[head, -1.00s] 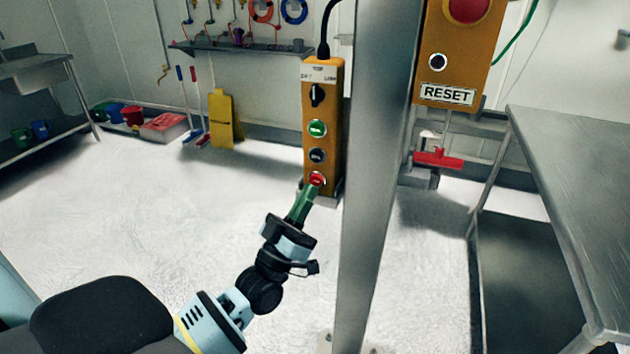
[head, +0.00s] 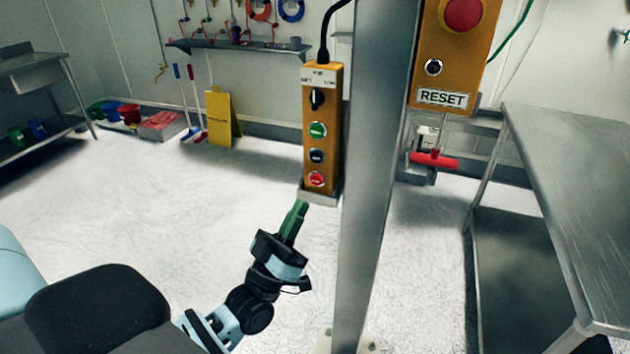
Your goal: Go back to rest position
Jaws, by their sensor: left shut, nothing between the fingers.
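My left gripper (head: 299,208) is in the head view at lower centre, with green fingers shut and nothing between them. Its tip is just below and left of the yellow control box (head: 322,130), apart from the red button (head: 317,179) near the box's bottom. The box also carries a green button (head: 317,130), a black button (head: 317,156) and a black selector knob (head: 316,98). My right gripper is not in view.
A steel post (head: 375,180) stands just right of the control box. A second yellow box with a RESET label (head: 443,97) and a large red button (head: 463,13) is at upper right. A steel table (head: 575,180) fills the right side. Open floor lies left.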

